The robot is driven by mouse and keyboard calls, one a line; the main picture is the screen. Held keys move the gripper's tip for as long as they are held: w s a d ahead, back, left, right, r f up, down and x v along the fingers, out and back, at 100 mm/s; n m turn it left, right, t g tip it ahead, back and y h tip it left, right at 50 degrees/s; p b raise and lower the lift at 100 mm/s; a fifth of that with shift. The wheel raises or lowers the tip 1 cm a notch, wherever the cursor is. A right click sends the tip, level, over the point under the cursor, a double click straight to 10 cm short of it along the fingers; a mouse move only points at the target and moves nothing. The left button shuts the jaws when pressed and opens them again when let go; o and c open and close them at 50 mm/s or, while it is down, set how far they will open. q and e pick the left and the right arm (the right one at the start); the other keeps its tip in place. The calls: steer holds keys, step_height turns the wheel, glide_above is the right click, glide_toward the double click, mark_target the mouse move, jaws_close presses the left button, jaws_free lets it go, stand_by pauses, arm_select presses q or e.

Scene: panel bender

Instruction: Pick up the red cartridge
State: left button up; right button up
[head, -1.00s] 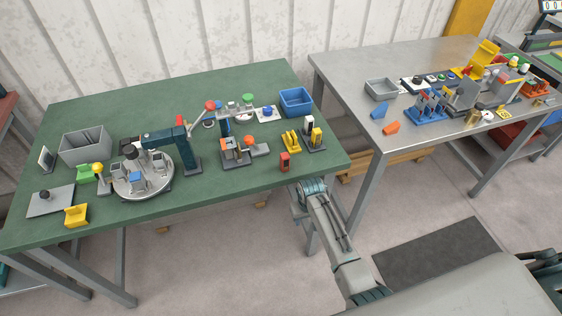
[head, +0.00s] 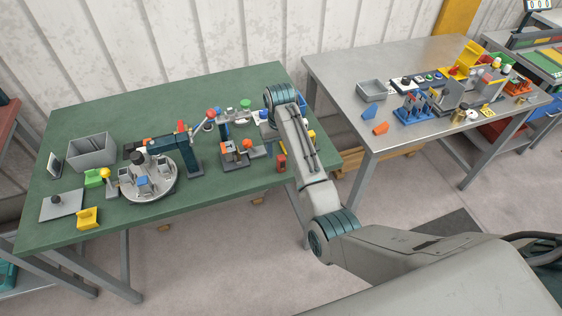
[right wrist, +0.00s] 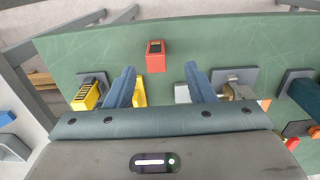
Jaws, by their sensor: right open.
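The red cartridge (head: 281,162) stands upright near the front right of the green table, just left of my right forearm in the head view. In the right wrist view, the red cartridge (right wrist: 155,56) shows a dark patch on its top. My right gripper (right wrist: 162,80) is open and empty, its two blue fingers spread above the table. The cartridge appears beyond the fingertips, roughly centred between them sideways, with a gap. In the head view my forearm mostly hides the gripper. My left gripper is not in view.
Beside the fingers are a yellow-and-black block in a holder (right wrist: 86,94) and a grey fixture (right wrist: 236,80). An orange-topped fixture (head: 234,152) stands left of the cartridge. A steel table (head: 345,105) stands to the right.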

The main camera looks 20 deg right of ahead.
mark_target(281, 157)
step_height(281, 157, down, 3)
steer(key=shift+w+d+r+p, duration=0.1)
steer(key=shift+d+p, duration=0.05)
steer(key=shift+p, duration=0.15)
steer(key=shift+f+p, duration=0.6)
steer(key=f, duration=0.1)
steer(key=f+p, duration=0.1)
steer(key=f, duration=0.1)
steer(key=shift+w+d+f, duration=0.15)
steer(key=shift+w+f, duration=0.05)
steer(key=shift+f, duration=0.4)
steer(key=shift+c, duration=0.2)
steer(key=c, duration=0.9)
